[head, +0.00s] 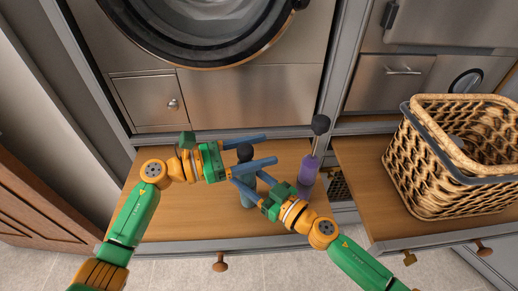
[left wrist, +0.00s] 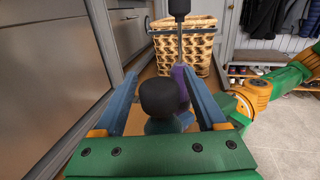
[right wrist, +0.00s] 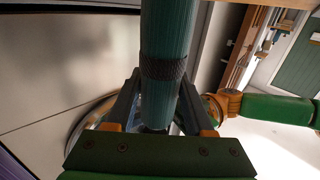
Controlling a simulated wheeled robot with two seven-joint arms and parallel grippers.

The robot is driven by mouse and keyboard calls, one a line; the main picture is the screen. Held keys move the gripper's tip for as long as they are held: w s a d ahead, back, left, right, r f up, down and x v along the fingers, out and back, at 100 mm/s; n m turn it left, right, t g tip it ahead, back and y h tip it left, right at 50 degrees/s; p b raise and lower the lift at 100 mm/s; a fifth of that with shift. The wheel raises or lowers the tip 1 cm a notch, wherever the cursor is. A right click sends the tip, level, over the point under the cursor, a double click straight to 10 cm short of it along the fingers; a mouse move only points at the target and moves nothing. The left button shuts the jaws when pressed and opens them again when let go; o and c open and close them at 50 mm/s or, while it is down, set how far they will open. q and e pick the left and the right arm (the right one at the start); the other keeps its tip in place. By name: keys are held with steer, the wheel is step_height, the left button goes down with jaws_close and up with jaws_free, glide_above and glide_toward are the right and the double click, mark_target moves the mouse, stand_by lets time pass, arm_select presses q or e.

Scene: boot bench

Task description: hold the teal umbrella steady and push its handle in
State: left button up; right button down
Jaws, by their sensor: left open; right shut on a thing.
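The teal umbrella (head: 247,198) stands upright on the wooden bench, its body ribbed with a dark band in the right wrist view (right wrist: 166,30). Its black handle knob (head: 245,152) sits close above the body; I see no clear length of shaft between them. My right gripper (head: 248,180) is shut on the umbrella's body, one finger on each side in the right wrist view. My left gripper (head: 271,149) is open, with its fingers on either side of the handle knob; the knob also shows between them in the left wrist view (left wrist: 163,98).
A purple umbrella (head: 307,172) with its black handle (head: 320,124) raised on a shaft stands just right of my grippers. A wicker basket (head: 440,180) sits on the right bench section. Steel fronts (head: 250,95) rise behind. The bench's left part (head: 180,215) is clear.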

arm_select(q)
steer(key=v, duration=1.2)
arm_select(e)
steer(key=shift+c, duration=1)
jaws_free()
arm_select(q)
steer(key=shift+f, duration=0.1)
